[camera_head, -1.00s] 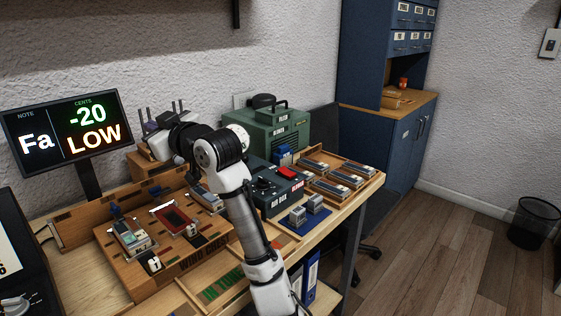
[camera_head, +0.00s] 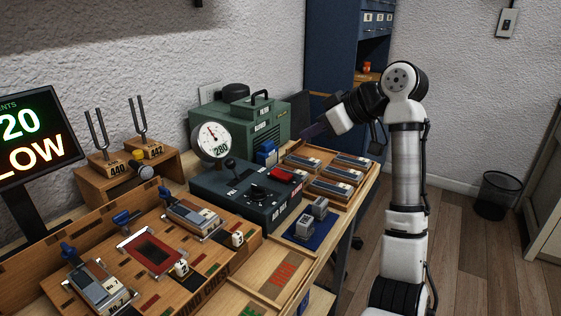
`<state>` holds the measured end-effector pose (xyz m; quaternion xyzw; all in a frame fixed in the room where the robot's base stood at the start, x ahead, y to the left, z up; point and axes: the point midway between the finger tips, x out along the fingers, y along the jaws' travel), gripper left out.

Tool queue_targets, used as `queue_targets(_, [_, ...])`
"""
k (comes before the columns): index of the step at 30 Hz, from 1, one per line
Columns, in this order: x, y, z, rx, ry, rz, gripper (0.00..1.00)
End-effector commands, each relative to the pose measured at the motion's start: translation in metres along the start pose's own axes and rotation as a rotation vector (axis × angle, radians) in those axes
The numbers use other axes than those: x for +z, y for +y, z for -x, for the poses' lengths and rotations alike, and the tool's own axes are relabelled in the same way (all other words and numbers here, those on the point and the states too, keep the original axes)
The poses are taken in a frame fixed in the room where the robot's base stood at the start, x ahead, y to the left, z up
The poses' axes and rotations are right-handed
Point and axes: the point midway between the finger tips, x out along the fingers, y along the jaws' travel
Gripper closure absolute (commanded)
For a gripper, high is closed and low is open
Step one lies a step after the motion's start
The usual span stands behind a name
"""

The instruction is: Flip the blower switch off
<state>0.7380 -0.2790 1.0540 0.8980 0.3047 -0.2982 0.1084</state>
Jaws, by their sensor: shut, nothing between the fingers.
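The green blower-like machine (camera_head: 258,126) stands at the back of the bench, with a handle and labels too small to read. A blue part (camera_head: 267,152) sits at its front right; I cannot tell if it is the switch. In front stands a dark control box (camera_head: 235,195) with a black-knobbed lever (camera_head: 230,164), a dial and a red rocker-like part (camera_head: 286,175). I cannot tell which of these is the blower switch. My gripper (camera_head: 310,131) is shut and empty, to the right of the green machine and above the parts tray, apart from both.
A round gauge (camera_head: 212,140) reading 280 stands behind the dark box. A wooden tray (camera_head: 366,187) of reed-like blocks lies right of it. A blue mat (camera_head: 300,240) with small metal blocks lies in front. The wooden wind chest (camera_head: 215,250) and tuning forks (camera_head: 140,125) are at left.

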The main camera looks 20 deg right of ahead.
Motion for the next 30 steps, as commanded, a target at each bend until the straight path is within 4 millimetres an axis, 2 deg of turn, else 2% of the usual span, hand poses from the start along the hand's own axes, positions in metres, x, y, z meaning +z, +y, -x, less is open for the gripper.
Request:
queue_targets(3, [0.01,0.002,0.013,-0.008,-0.015,-0.007,1.0])
queue_targets(6, [0.012,0.002,0.016,-0.011,-0.019,-0.008,1.0])
queue_targets(17, [0.012,0.002,0.013,-0.012,-0.019,-0.008,1.0])
queue_targets(23, [0.013,0.001,-0.011,-0.015,-0.02,-0.008,1.0])
queue_targets(30, [0.014,0.001,-0.062,-0.014,-0.021,-0.009,1.0])
